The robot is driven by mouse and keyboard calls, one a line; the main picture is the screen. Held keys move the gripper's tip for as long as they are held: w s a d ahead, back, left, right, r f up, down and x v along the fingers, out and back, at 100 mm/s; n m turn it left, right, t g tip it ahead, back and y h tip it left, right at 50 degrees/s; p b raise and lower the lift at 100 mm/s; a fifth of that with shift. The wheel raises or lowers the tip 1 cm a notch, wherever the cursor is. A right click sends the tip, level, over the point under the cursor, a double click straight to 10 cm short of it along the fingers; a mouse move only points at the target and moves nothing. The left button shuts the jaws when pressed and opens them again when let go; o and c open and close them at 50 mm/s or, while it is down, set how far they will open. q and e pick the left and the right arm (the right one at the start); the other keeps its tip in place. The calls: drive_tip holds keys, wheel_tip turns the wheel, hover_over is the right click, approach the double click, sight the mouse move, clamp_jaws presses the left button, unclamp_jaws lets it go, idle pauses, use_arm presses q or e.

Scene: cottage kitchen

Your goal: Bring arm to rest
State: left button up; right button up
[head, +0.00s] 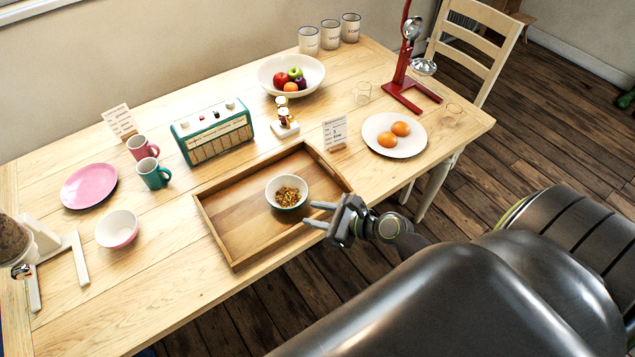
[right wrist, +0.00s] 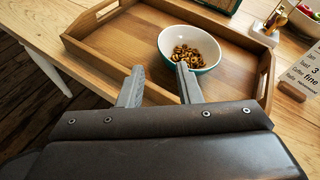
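My right gripper (head: 318,214) is open and empty at the front right edge of the wooden tray (head: 222,222), close to a bowl of cereal (head: 286,203) that stands in the tray. In the right wrist view the two fingers (right wrist: 160,88) are spread apart with nothing between them. The bowl, white inside and teal outside, shows beyond them in that view (right wrist: 205,68), and the tray's near side (right wrist: 100,62) lies under the fingers. Whether a fingertip touches the bowl or tray, I cannot tell. My left gripper is not in view.
A radio (head: 214,133), two mugs (head: 150,172), a pink plate (head: 89,186), an empty bowl (head: 117,229) and a small card (head: 335,132) surround the tray.

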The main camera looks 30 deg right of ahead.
idle(0.4)
drive_tip(key=s+a+n+g+h, duration=0.15)
drive_tip(key=s+n+g, duration=0.25)
drive_tip(key=s+n, duration=0.7)
drive_tip(key=s+d+r+n+g+h, duration=0.35)
drive_tip(key=s+d+n+h, duration=0.45)
drive_tip(key=n, duration=0.8)
wheel_tip(320, 180, down, 26)
drive_tip(key=s+r+g+y, duration=0.1)
drive_tip(key=g+y, duration=0.1)
drive_tip(key=s+a+f+g, duration=0.1)
drive_tip(key=s+f, duration=1.4)
drive_tip(key=f, duration=0.1)
